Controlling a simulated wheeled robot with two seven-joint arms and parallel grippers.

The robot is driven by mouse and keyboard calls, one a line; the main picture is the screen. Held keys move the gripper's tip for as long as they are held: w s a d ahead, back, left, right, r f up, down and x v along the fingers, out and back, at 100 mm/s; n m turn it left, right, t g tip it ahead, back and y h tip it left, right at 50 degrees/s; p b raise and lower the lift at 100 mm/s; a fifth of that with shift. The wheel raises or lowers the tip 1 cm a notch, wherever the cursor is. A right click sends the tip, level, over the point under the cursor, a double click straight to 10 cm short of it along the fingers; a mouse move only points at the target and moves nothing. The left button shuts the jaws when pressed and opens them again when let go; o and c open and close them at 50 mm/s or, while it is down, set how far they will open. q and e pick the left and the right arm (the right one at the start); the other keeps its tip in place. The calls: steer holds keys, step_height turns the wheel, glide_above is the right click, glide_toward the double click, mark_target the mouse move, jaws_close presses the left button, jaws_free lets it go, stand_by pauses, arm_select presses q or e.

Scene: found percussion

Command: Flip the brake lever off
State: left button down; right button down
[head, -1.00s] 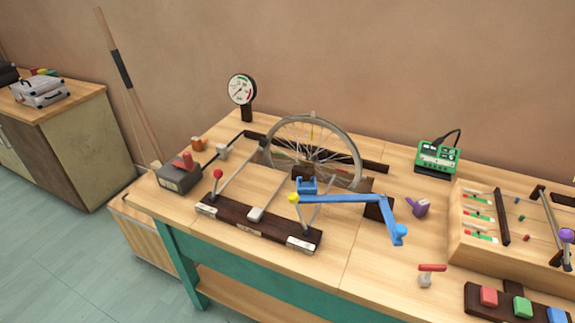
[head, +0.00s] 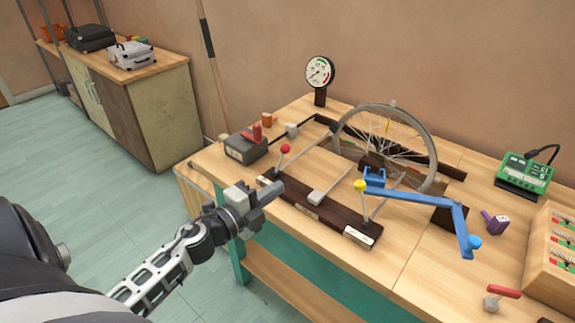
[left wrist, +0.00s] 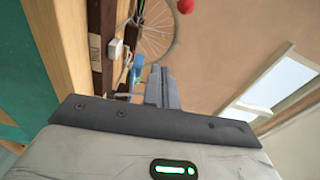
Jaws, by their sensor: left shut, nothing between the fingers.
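A dark wooden base bar (head: 327,220) on the bench carries two levers and small pale labels too small to read. The lever with a red knob (head: 285,149) stands at its left end; its knob also shows at the top of the left wrist view (left wrist: 186,5). The lever with a yellow knob (head: 361,186) stands at its right end. I cannot tell from the labels which is the brake lever. A spoked wheel (head: 432,150) stands behind. My left gripper (head: 277,189) is shut and empty, in front of the red-knobbed lever and apart from it. My right gripper is not in view.
A grey box with a red top (head: 246,150) sits left of the red-knobbed lever. A blue crank arm (head: 430,200) reaches right from the yellow knob. A dial gauge (head: 320,72) and green meter (head: 525,173) stand behind.

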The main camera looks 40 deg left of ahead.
mark_target(281, 161)
arm_select(q)
steer(key=a+m, duration=0.1)
steer(key=w+r+m+h, duration=0.1)
steer(key=m, duration=0.1)
steer(key=shift+w+a, duration=0.1)
steer(key=shift+a, duration=0.25)
steer(key=w+a, duration=0.1)
steer(key=w, duration=0.8)
steer(key=shift+w+a+r, duration=0.15)
steer(key=shift+a, duration=0.2)
steer(key=shift+r, duration=0.1)
